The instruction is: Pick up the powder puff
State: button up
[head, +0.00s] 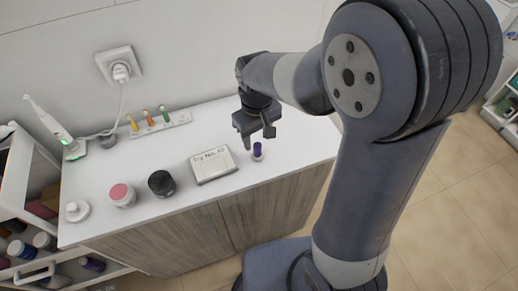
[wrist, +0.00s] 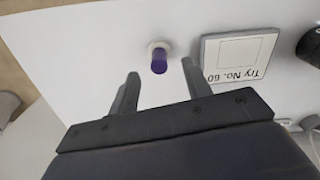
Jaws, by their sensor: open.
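No item is clearly recognisable as the powder puff. A small white round piece with a knob (head: 77,211) at the counter's left front corner may be it. A white jar with a pink top (head: 122,194) stands to its right. My gripper (head: 258,138) is open and empty above the right part of the counter. A purple lipstick-like item on a pale base (head: 257,151) stands upright just below it. In the wrist view this purple item (wrist: 159,62) shows between the open fingers, not gripped. The white piece and the pink-topped jar are out of the wrist view.
A "Try No. 60" card (head: 213,164) lies left of the purple item, and a black jar (head: 161,183) stands further left. A tray with small coloured bottles (head: 160,122) and an electric toothbrush (head: 58,135) are at the back. The counter's right end is clear.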

aim_at(257, 145)
jog(key=shift+w+f+p, duration=0.15)
jog(key=shift+f+p, duration=0.4)
jog(key=shift+f, duration=2.1)
grip_shut()
